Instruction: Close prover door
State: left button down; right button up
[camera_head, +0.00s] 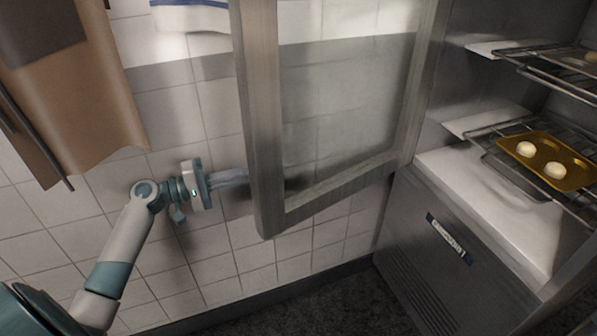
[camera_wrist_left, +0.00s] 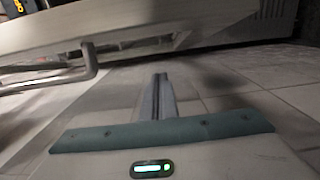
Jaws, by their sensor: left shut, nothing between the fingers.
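The prover door (camera_head: 262,120) stands wide open in the head view, a metal frame around a glass pane, hinged at the prover's left side. The prover (camera_head: 440,240) is the steel cabinet on the right, with its inside showing. My left gripper (camera_head: 240,176) is shut and empty, just left of the door's free edge, its tips near or partly behind the frame. I cannot tell whether they touch it. In the left wrist view the shut fingers (camera_wrist_left: 156,98) point toward the door's frame (camera_wrist_left: 150,32), and a bar handle (camera_wrist_left: 88,62) shows at left. My right gripper is out of view.
Inside the prover, a gold tray (camera_head: 548,150) with pale dough balls sits on a wire rack (camera_head: 490,132). A tiled wall (camera_head: 160,250) is close behind my left arm. A brown apron (camera_head: 75,110) hangs at the left. Dark floor (camera_head: 310,310) is clear below the door.

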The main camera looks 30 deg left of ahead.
aim_at(292, 174)
pick_arm(q)
jog(key=shift+w+d+p, duration=0.6)
jog(key=shift+w+d, duration=0.35)
jog(key=shift+d, duration=0.75)
jog(key=shift+w+d+p, duration=0.65)
jog(key=shift+w+d, duration=0.25)
jog(key=shift+d, duration=0.8)
jog(key=shift+w+d+p, duration=0.6)
jog(key=shift+w+d, duration=0.35)
jog(key=shift+d, duration=0.75)
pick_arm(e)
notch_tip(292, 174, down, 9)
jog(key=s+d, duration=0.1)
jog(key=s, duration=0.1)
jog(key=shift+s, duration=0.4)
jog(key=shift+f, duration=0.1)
